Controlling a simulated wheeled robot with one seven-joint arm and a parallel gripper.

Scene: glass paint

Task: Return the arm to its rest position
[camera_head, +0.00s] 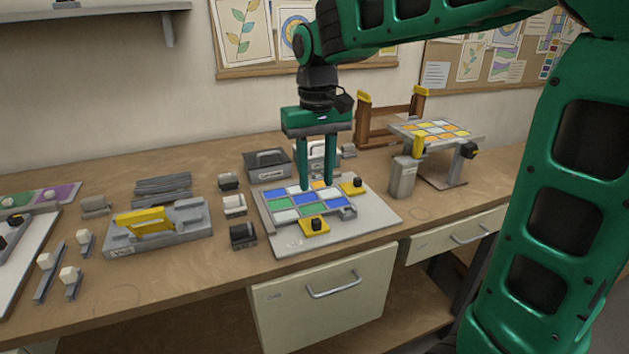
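My gripper (316,188) points down over the middle of the workbench (120,295). Its two green fingers are apart, with a gap between the tips and no object seen in it. The tips are over the panel of coloured glass tiles (283,204), close to its surface; I cannot tell whether they touch it. The panel lies on a light grey board (370,215), with one yellow clamp (314,227) at its front edge and another (354,187) at its right. My green arm comes in from the right and crosses the top of the picture.
A grey tray with a yellow handle (145,222) is left of the board, and small blocks (243,235) stand between them. A raised stand with an orange and yellow panel (436,130) is at the right, near a wooden rack (390,122). A shelf (90,14) juts from the wall.

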